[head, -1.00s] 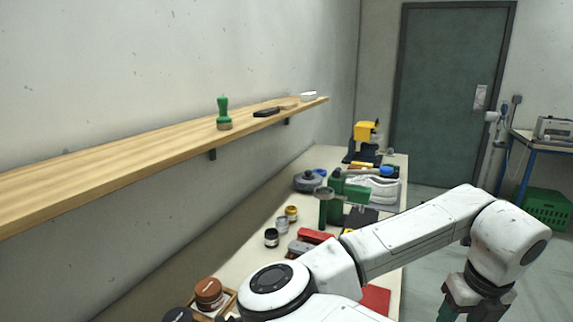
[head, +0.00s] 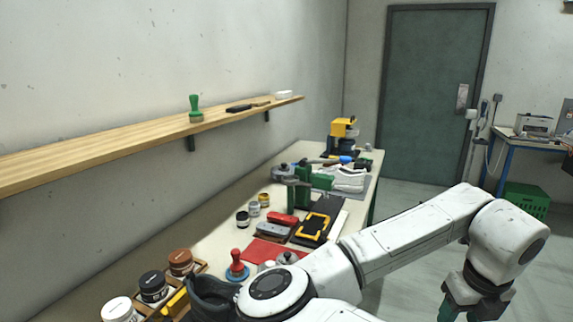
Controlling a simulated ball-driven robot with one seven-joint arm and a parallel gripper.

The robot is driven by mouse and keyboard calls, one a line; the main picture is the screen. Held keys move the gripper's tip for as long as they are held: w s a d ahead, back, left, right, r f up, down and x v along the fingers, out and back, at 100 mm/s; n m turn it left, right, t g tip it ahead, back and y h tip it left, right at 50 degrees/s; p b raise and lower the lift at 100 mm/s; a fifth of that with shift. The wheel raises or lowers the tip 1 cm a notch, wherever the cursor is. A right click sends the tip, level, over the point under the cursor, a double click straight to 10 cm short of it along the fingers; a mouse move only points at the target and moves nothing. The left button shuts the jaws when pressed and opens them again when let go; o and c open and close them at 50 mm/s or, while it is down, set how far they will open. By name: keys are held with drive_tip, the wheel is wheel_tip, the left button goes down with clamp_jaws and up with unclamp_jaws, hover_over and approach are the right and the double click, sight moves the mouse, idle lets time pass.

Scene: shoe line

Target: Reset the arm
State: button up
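My arm reaches across the lower right of the head view, bent at the elbow with its wrist pointing down. My gripper (head: 461,306) hangs at the bottom edge, over the floor to the right of the workbench (head: 224,240). Its dark green fingers are partly cut off by the picture edge, so I cannot tell whether they are open or shut. I see nothing held in the visible part.
The bench carries jars, a dark shoe (head: 208,297), a red-handled tool (head: 237,265), a green press (head: 301,190), a white shoe (head: 347,179) and a yellow machine (head: 343,130). A wall shelf (head: 140,129) runs above. Floor beyond is clear toward the door (head: 435,95).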

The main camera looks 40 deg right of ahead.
drive_tip(key=w+d+r+n+h, duration=0.35)
drive_tip(key=d+n+h, duration=0.3)
drive_tip(key=n, duration=0.75)
drive_tip(key=w+a+f+n+t+y, duration=0.1)
drive_tip(key=w+a+f+n, duration=0.4)
drive_tip(key=n, duration=0.4)
drive_tip(key=w+a+f+n+t+y, duration=0.1)
drive_tip(key=w+a+f+n, duration=0.1)
drive_tip(key=a+f+n, duration=0.45)
drive_tip(key=s+a+f+n+g+y, duration=0.1)
drive_tip(key=s+a+f+n+y, duration=0.1)
drive_tip(key=s+a+f+n, duration=0.2)
drive_tip(key=s+a+f+n+g+y, duration=0.1)
drive_tip(key=s+a+f+n+y, duration=0.2)
drive_tip(key=a+f+n, duration=0.8)
drive_tip(key=s+a, duration=0.2)
drive_tip(key=a, duration=0.2)
drive_tip(key=shift+f+y, duration=0.35)
